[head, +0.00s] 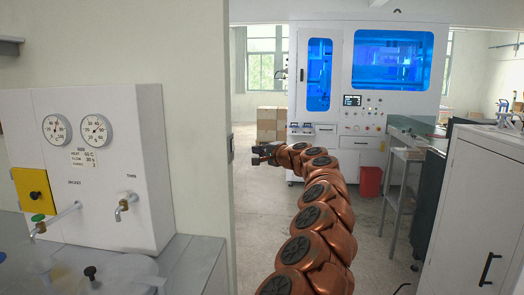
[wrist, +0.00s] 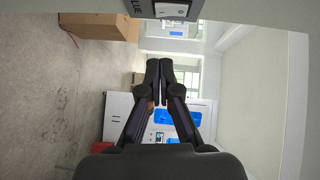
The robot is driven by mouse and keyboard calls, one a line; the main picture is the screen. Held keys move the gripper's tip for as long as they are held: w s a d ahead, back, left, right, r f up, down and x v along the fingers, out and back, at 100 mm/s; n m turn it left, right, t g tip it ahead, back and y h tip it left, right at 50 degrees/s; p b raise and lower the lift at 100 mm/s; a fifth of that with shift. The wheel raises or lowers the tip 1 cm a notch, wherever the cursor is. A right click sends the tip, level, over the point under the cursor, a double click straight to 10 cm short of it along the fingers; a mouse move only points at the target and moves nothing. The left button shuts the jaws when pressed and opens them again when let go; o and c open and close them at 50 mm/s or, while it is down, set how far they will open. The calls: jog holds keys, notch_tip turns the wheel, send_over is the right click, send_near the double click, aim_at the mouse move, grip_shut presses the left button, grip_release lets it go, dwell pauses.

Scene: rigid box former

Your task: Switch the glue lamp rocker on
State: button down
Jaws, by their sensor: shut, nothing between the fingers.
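The rocker switch (wrist: 171,10) shows at the top edge of the wrist view as a white rocker in a grey plate, with part of a label reading "LUE" beside it. Its top is cut off, and I cannot tell which way it is tipped. In the head view a small dark switch plate (head: 230,147) sits on the end of the wall, seen edge-on. My gripper (head: 260,153) is just right of that plate, apart from it. In the wrist view my gripper (wrist: 159,78) has its fingers together, empty, below the rocker in the picture.
A white wall panel (head: 85,165) with two gauges and taps stands at left. A white machine (head: 350,125) with blue windows stands at the back. Cardboard boxes (head: 270,122), a red bin (head: 370,181) and a white cabinet (head: 475,210) are around. The floor left of my arm is clear.

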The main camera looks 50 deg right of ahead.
aim_at(233, 145)
jog(key=w+a+p, duration=0.1)
jog(key=w+p, duration=0.1)
jog(key=w, duration=0.5)
jog(key=shift+a+f, duration=0.3)
jog(key=shift+f, duration=0.1)
jog(key=shift+w, duration=0.1)
